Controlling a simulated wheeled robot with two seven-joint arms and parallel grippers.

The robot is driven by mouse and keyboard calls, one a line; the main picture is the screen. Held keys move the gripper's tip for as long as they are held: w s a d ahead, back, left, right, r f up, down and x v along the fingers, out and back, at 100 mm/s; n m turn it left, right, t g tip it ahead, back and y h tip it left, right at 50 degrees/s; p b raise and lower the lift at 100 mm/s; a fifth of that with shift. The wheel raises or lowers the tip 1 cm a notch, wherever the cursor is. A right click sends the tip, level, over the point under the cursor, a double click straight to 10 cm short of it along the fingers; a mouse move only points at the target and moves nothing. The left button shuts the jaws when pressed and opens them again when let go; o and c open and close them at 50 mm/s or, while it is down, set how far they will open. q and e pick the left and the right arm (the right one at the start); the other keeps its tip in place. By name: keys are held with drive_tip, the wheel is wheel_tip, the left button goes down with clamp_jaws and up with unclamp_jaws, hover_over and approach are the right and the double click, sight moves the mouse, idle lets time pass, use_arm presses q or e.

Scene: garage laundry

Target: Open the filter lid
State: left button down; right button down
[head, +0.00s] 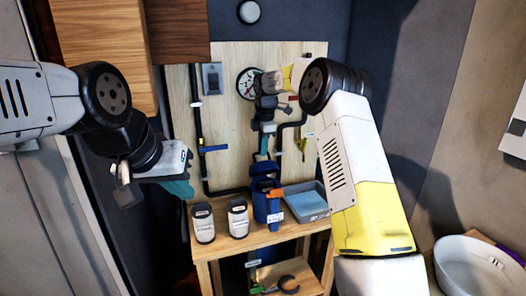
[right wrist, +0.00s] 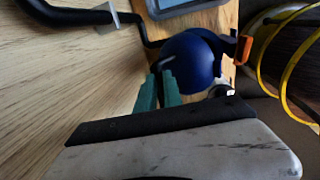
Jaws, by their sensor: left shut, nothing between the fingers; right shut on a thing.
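The blue filter (head: 262,207) stands on the wooden bench against the board, with a blue lid (head: 265,169) at its top and an orange handle (head: 276,192) on its front. My right gripper (head: 262,155) reaches down from above and its teal fingers meet the top of the filter. In the right wrist view its fingers (right wrist: 160,85) are closed at the rounded blue lid (right wrist: 190,58); the exact grip point is partly hidden by the fingers. The orange handle (right wrist: 244,48) shows to the right there. My left gripper (head: 181,188) is shut and empty, off to the left in front of the board.
Two white-and-black containers (head: 204,224) (head: 238,219) stand left of the filter. Black pipes (head: 197,130) and a round gauge (head: 250,84) are on the board. A white basin (head: 470,265) is at lower right.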

drive_tip(key=shift+w, duration=0.2)
idle(0.3)
drive_tip(key=c, duration=1.5)
unclamp_jaws()
drive_tip(key=r, duration=0.2)
drive_tip(key=s+r, duration=0.1)
drive_tip(key=r, duration=0.4)
drive_tip(key=shift+s+d+r, duration=0.15)
drive_tip(key=shift+s+r, duration=0.05)
drive_tip(key=shift+r, duration=0.1)
